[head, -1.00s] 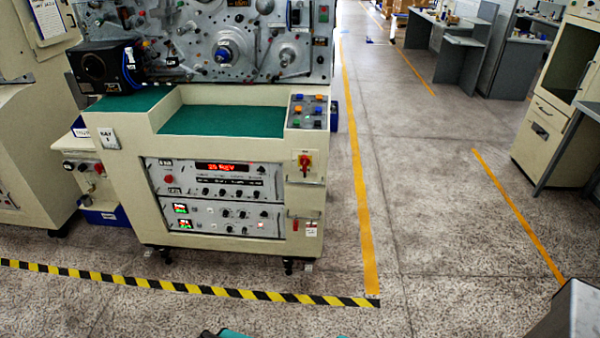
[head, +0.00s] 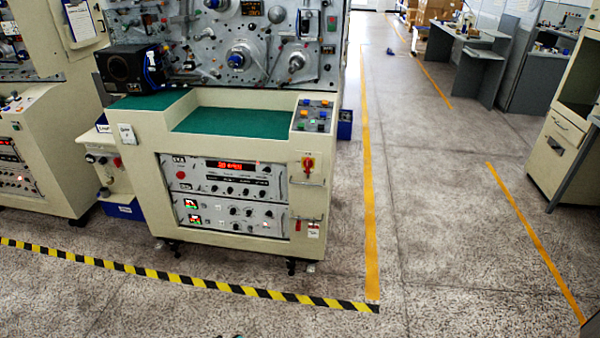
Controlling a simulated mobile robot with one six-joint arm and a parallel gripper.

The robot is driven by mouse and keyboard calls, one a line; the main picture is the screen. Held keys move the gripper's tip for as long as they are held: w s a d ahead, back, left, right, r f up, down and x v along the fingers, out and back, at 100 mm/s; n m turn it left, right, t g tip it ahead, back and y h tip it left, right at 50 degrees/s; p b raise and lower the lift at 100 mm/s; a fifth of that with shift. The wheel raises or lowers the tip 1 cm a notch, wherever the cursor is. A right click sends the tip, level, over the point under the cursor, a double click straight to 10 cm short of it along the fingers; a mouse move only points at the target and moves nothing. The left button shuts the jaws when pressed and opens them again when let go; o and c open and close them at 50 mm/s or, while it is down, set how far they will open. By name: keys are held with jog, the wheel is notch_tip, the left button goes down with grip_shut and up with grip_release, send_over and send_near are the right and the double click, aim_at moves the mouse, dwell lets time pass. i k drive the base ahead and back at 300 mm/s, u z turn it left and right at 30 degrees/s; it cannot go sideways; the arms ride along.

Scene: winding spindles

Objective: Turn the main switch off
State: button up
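The main switch (head: 308,164) is a small red rotary handle on a yellow plate. It sits on the cream front of the winding machine (head: 140,183), right of the upper control panel and below the button panel. Its handle position is too small to tell. The red digit display (head: 230,165) on the upper panel is lit, and so are small displays on the lower panel (head: 232,212). My gripper is not in view, so whether it is open or shut does not show.
Yellow-black floor tape (head: 190,281) runs in front of the machine, and an orange line (head: 370,200) along its right side. The floor in front and to the right is clear. Another cream machine (head: 45,150) stands left. A cabinet (head: 560,140) stands right.

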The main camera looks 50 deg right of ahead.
aim_at(308, 162)
jog(key=z, duration=0.15)
jog(key=i, duration=0.95)
jog(key=u, duration=0.05)
